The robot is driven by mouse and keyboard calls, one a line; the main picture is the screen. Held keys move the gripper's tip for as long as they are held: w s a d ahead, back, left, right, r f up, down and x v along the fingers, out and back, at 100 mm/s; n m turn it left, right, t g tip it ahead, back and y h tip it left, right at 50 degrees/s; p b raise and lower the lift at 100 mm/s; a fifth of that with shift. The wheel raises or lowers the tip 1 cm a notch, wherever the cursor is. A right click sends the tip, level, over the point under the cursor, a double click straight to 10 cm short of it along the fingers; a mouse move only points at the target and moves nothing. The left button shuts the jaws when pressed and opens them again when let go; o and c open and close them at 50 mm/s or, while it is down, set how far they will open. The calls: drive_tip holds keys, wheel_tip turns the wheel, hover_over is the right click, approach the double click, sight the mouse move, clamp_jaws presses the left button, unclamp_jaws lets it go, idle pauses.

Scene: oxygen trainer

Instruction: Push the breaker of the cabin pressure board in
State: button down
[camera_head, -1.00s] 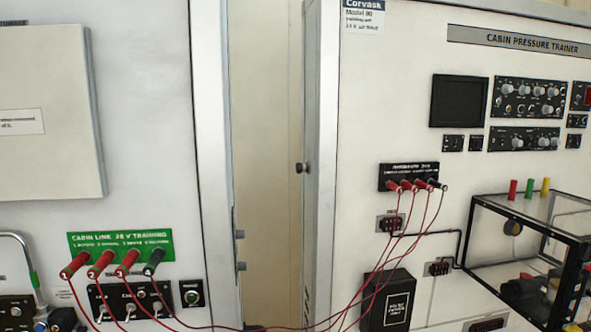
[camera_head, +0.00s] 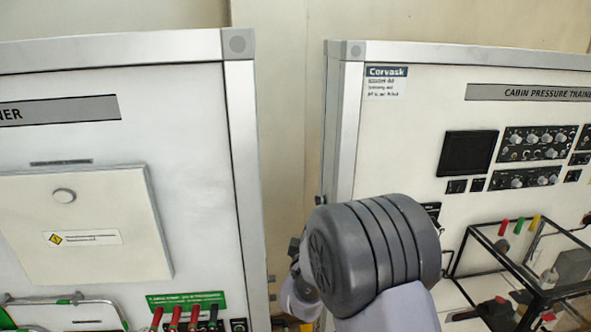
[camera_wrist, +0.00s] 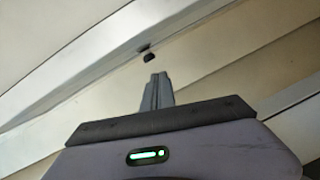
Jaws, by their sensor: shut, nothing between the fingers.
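The cabin pressure board (camera_head: 400,140) stands at the right in the head view, white with a metal frame. A small dark knob (camera_wrist: 149,58) sticks out from a pale metal edge in the wrist view. It looks like the knob on this board's left side, and I cannot tell for certain that it is the breaker. My gripper (camera_wrist: 157,76) is shut and empty, its tips just short of the knob and apart from it in the picture. In the head view my grey arm covers the board's lower left part, and the fingertips cannot be made out.
A second white board (camera_head: 195,130) stands at the left, with a gap between the two. A black-framed clear box (camera_head: 483,255) juts out from the cabin pressure board at the right. Red plugs (camera_head: 175,318) stick out at the left board's bottom.

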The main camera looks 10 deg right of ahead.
sight(317, 201)
drive_tip(key=n, duration=0.1)
drive_tip(key=n+t+p, duration=0.1)
drive_tip(key=shift+w+a+r+n+h, duration=0.2)
drive_tip(key=shift+w+n+h, duration=0.1)
drive_tip(key=shift+n, duration=0.1)
drive_tip(key=p+x, duration=0.3)
drive_tip(key=x, duration=0.7)
drive_tip(key=shift+p, duration=0.4)
drive_tip(key=shift+f, duration=0.1)
